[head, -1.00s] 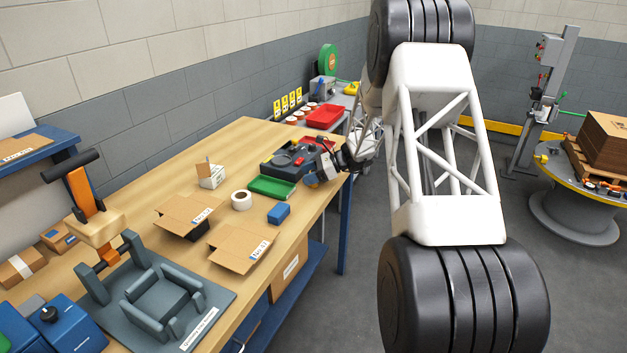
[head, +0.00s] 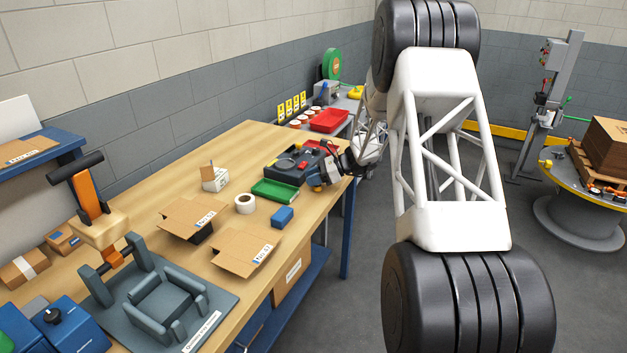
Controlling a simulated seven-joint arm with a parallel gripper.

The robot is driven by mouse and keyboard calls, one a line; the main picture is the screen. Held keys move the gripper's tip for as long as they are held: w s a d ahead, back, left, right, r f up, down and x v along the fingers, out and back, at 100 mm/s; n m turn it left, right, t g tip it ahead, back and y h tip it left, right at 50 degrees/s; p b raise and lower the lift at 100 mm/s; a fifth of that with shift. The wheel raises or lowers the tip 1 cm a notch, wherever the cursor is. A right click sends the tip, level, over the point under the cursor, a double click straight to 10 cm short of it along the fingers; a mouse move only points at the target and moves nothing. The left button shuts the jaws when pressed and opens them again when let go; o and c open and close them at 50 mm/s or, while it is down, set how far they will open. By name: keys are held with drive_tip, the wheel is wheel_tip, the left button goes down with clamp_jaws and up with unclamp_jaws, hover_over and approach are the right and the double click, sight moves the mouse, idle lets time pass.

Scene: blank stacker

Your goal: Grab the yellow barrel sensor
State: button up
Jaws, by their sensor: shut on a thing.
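My gripper (head: 320,174) is small in the head view, at the far right edge of the wooden bench, by the right end of the dark tray (head: 273,167). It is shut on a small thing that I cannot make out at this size. I cannot pick out the yellow barrel sensor for certain; the gripper and wrist hide part of the tray's right side.
A green tray (head: 274,191) and a blue block (head: 283,216) lie in front of the dark tray. A tape roll (head: 244,204) and open cartons (head: 245,250) lie nearer. A red bin (head: 328,121) stands behind. The bench's right edge is close to my wrist.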

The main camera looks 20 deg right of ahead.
drive_tip(key=shift+r, duration=0.6)
wheel_tip(320, 180, up, 2)
drive_tip(key=shift+r, duration=0.1)
drive_tip(key=s+a+r, duration=0.1)
drive_tip(key=s+a, duration=0.1)
drive_tip(key=s, duration=1.4)
drive_tip(key=shift+r, duration=0.15)
drive_tip(key=shift+w+a, duration=0.1)
